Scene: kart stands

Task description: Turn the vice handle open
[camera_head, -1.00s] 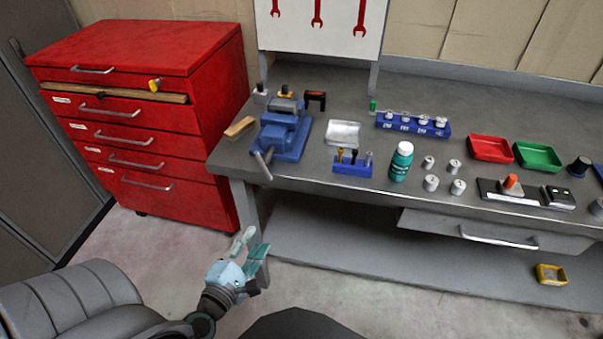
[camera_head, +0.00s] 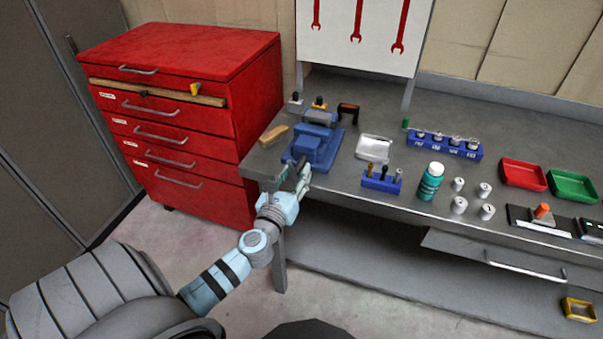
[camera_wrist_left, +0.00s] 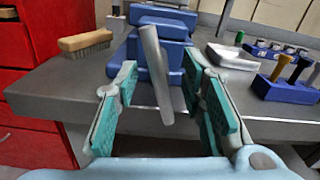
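The blue vice (camera_head: 318,146) stands on the bench near its left front corner. Its grey handle bar (camera_wrist_left: 157,75) points toward me and stands slightly tilted in the left wrist view. My left gripper (camera_head: 298,181) is at the bench's front edge, right by the handle in the head view. In the left wrist view its two teal-padded fingers (camera_wrist_left: 164,115) are spread wide, one on each side of the bar, with gaps to both pads. The vice body (camera_wrist_left: 155,45) is behind the bar. My right gripper is not seen.
A brush (camera_head: 273,135) lies left of the vice on the grey bench (camera_head: 350,190). A blue tool holder (camera_head: 381,180), a metal tray (camera_head: 374,148) and a teal bottle (camera_head: 431,182) stand to the right. A red drawer cabinet (camera_head: 180,110) stands left of the bench.

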